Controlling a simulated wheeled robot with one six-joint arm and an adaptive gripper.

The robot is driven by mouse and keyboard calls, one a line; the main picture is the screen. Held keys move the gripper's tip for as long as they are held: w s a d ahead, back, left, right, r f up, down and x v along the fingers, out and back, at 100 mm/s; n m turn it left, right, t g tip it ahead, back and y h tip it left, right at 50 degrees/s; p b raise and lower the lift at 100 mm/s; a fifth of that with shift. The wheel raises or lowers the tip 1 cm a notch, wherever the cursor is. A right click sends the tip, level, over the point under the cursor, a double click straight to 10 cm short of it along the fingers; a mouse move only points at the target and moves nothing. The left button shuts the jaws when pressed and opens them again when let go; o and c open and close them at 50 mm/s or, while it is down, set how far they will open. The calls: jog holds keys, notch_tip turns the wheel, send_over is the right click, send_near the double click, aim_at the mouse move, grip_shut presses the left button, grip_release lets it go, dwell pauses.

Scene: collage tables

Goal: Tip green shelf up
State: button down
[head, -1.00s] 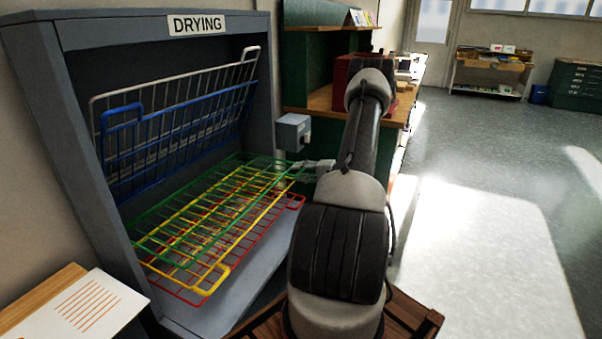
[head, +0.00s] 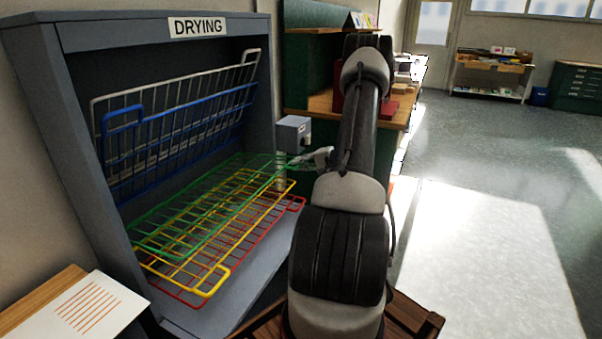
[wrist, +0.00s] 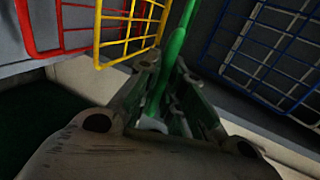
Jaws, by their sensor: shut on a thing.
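The green shelf (head: 160,238) is a wire rack in the grey drying cabinet. It lies tilted slightly up at its front edge, above the yellow shelf (head: 205,291). My gripper (head: 303,161) is at the green shelf's right front corner. In the wrist view my gripper (wrist: 172,108) is shut on the green shelf's bar (wrist: 176,45), which runs up between the fingers. The red shelf (head: 296,203) lies lowest. The blue shelf (head: 124,112) and the white shelf (head: 176,79) are tipped up toward the cabinet's back.
The grey cabinet (head: 262,95) has side walls around the shelves. A small grey box (head: 293,131) is on its right side. A table with a printed sheet (head: 85,312) stands at the lower left. Open floor (head: 480,210) lies to the right.

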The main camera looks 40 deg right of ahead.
jog(key=w+a+r+g+h, duration=0.1)
jog(key=w+a+r+g, duration=0.2)
jog(key=w+r, duration=0.4)
jog(key=w+a+r+g+h, duration=0.1)
jog(key=w+a+r+g, duration=0.2)
jog(key=w+r, duration=0.5)
jog(key=shift+w+a+r, duration=0.25)
jog(key=shift+w+r, duration=0.05)
jog(key=shift+r, duration=4)
jog(key=c, duration=1.5)
grip_release()
jog(key=shift+r, duration=0.1)
